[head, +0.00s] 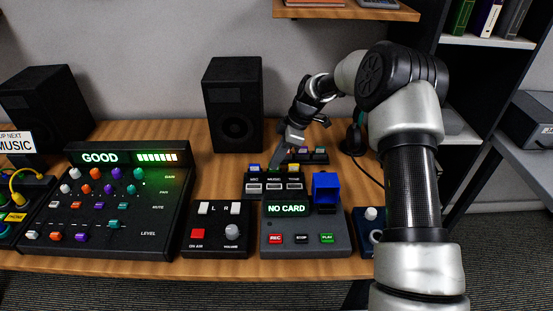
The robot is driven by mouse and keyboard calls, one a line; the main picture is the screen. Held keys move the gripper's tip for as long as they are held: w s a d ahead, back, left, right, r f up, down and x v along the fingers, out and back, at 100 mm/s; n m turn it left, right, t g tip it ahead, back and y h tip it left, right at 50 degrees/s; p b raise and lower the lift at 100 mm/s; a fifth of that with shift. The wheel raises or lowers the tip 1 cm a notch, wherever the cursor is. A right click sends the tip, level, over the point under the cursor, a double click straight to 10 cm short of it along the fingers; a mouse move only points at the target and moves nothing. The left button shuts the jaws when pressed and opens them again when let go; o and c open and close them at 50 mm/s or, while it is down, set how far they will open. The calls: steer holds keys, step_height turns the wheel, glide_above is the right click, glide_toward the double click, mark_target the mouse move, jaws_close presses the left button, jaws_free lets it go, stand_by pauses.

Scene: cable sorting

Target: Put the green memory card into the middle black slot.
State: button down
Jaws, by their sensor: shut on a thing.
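My gripper (279,160) points down at the middle of a black card rack (273,185) with places labelled MIC, MUSIC and TONE. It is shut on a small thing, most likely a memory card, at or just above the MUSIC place. Its colour is hidden by the fingers, and I cannot tell whether it is in the slot. A blue card (254,167) stands in the left place and an orange-yellow card (293,168) in the right place. No green card shows clearly.
A recorder (305,235) reading NO CARD, with a raised blue part (326,187), stands in front of the rack. A second small black rack (312,156) stands behind, right of my gripper. A speaker (234,105) is behind left; a mixer (105,210) reading GOOD is left.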

steer(key=c, duration=1.4)
jaws_free()
steer(key=shift+o, duration=0.2)
steer(key=shift+r+p, duration=1.75)
steer(key=shift+r, duration=1.75)
steer(key=shift+r, duration=0.1)
